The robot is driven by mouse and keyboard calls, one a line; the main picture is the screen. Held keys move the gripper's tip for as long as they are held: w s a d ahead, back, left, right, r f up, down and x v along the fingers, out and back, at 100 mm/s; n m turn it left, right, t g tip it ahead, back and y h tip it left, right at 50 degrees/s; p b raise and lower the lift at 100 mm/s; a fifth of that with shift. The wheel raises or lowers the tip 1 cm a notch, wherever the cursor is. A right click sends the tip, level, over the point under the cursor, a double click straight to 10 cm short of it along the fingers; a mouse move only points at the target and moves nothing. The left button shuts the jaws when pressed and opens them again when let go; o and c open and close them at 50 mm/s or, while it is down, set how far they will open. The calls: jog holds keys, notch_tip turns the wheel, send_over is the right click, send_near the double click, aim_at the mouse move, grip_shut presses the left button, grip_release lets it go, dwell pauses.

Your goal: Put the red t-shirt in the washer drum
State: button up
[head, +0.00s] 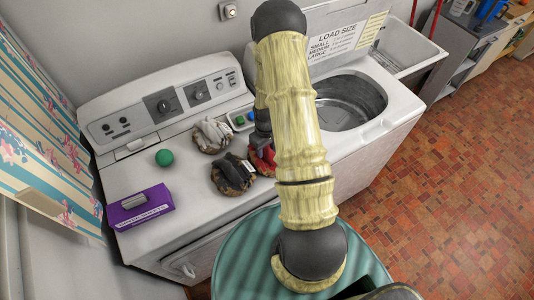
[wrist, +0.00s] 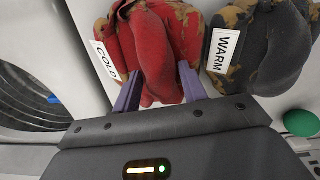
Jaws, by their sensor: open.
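The red t-shirt (wrist: 165,42) is a bunched cloth, with brown patches around it and a white tag reading COLD (wrist: 104,60). In the head view the red t-shirt (head: 258,163) lies on the white machine top, mostly hidden by my arm. My gripper (wrist: 160,90) is open, with one purple finger on each side of the shirt's near end; I cannot tell whether they touch it. In the head view my gripper is largely hidden behind my arm. The washer drum (head: 349,103) is open at the right, its lid raised; its edge shows in the wrist view (wrist: 28,95).
A dark bundle (head: 233,175) tagged WARM (wrist: 223,50) lies beside the shirt. A pale bundle (head: 212,134), green ball (head: 164,157) and purple box (head: 139,207) share the left machine top. A sink (head: 407,48) is beyond the washer.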

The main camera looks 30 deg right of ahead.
grip_shut()
jog(key=shift+r, duration=0.1)
notch_tip(320, 180, up, 10)
jog(key=b, duration=0.3)
jog(key=shift+b, duration=0.35)
dwell(0.4)
